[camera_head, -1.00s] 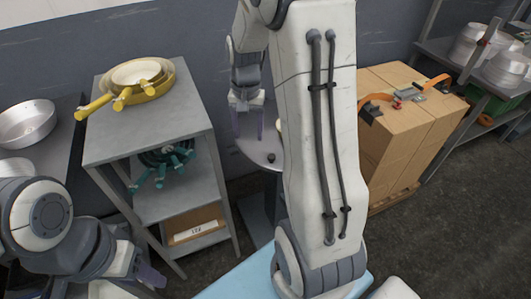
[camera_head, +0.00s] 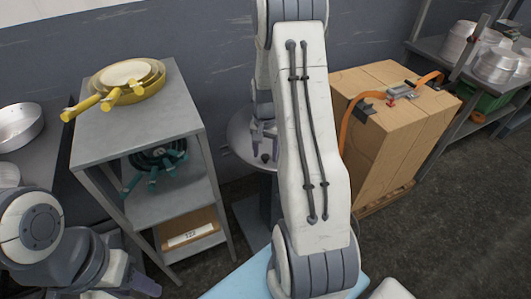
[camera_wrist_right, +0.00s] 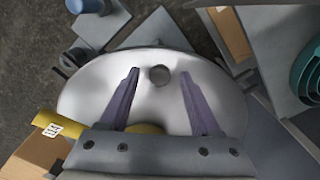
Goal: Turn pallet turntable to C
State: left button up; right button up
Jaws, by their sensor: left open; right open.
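The turntable, a round light-grey disc (camera_head: 238,132) on a dark pedestal, stands between the shelf unit and the cardboard boxes, partly hidden by my right arm. In the right wrist view the disc (camera_wrist_right: 85,95) fills the middle, with a small round grey knob (camera_wrist_right: 159,76) standing on it. My right gripper (camera_wrist_right: 160,82) is open, its two purple fingers over the disc with the knob between them in the picture; contact cannot be told. In the head view this gripper (camera_head: 264,148) is partly behind my arm. My left gripper (camera_head: 135,283) is open and empty at the bottom left.
A grey shelf unit (camera_head: 185,105) left of the turntable carries yellow pans (camera_head: 135,82) on top and teal pans (camera_head: 155,168) below. Strapped cardboard boxes (camera_head: 400,140) stand at right.

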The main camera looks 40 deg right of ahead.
jog(key=shift+f, duration=0.15)
grip_shut()
dwell(1.4)
